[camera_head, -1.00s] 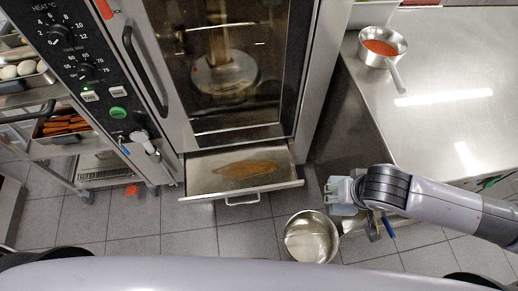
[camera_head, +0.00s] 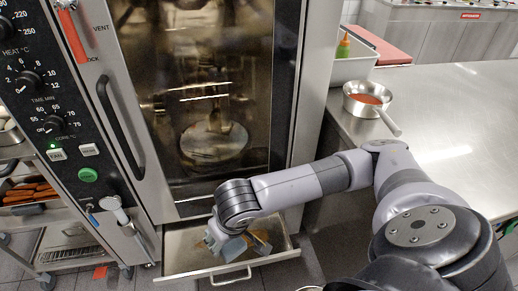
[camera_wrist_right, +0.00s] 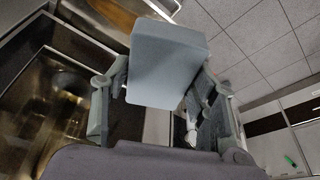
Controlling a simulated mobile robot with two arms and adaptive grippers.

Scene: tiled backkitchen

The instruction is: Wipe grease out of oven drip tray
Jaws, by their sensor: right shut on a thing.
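The oven drip tray (camera_head: 181,262) is pulled out like a drawer below the oven door. A brown grease patch (camera_head: 262,243) shows on its floor, partly hidden by my right gripper. My right gripper (camera_head: 222,244) is over the tray, shut on a grey-blue sponge-like block (camera_head: 236,248). In the right wrist view the block (camera_wrist_right: 166,62) sits between the two fingers, and a brown strip of the tray floor (camera_wrist_right: 112,14) shows at the top. I cannot tell whether the block touches the tray. My left gripper is not in view.
The oven (camera_head: 215,120) has its glass door shut. A steel counter (camera_head: 450,110) at right holds a saucepan (camera_head: 368,98) of red sauce and a white bin (camera_head: 350,62). A rack (camera_head: 70,245) with carrots stands at left.

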